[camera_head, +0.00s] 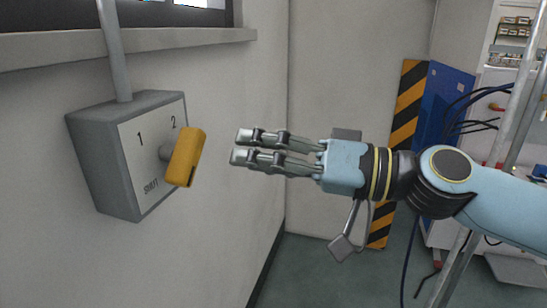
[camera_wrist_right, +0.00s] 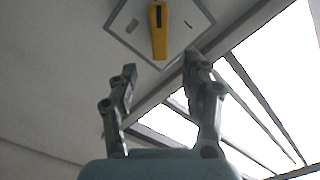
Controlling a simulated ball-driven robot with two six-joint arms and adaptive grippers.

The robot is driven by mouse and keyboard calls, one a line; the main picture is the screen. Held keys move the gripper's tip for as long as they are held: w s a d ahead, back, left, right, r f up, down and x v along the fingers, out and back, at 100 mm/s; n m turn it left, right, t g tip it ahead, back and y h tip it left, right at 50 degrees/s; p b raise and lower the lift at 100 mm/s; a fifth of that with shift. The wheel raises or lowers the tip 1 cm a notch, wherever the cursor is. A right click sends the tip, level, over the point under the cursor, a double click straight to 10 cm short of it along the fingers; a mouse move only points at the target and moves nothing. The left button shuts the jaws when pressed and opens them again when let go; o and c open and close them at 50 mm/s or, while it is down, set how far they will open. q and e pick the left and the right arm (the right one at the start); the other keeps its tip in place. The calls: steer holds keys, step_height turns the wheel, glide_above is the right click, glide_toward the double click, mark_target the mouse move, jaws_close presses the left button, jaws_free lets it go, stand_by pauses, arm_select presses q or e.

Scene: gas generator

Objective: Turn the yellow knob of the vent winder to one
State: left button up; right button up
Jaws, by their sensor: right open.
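The vent winder is a grey wall box (camera_head: 103,165) with a pale front plate marked 1, 2 and SHUT. Its yellow knob (camera_head: 186,158) sticks out from the plate, its long handle tilted with the upper end toward the 2. My right gripper (camera_head: 240,147) is open and empty, to the right of the knob with a gap between them. In the right wrist view the yellow knob (camera_wrist_right: 158,32) shows beyond and between the open fingers (camera_wrist_right: 160,75), with the plate behind it. My left gripper is not in view.
A grey pipe (camera_head: 113,50) rises from the box to a window ledge (camera_head: 130,45). A black-and-yellow striped strip (camera_head: 408,105) and a blue panel (camera_head: 445,105) stand behind my right arm. The space between the gripper and the knob is clear.

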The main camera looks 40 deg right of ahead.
steer(key=shift+v, duration=0.95)
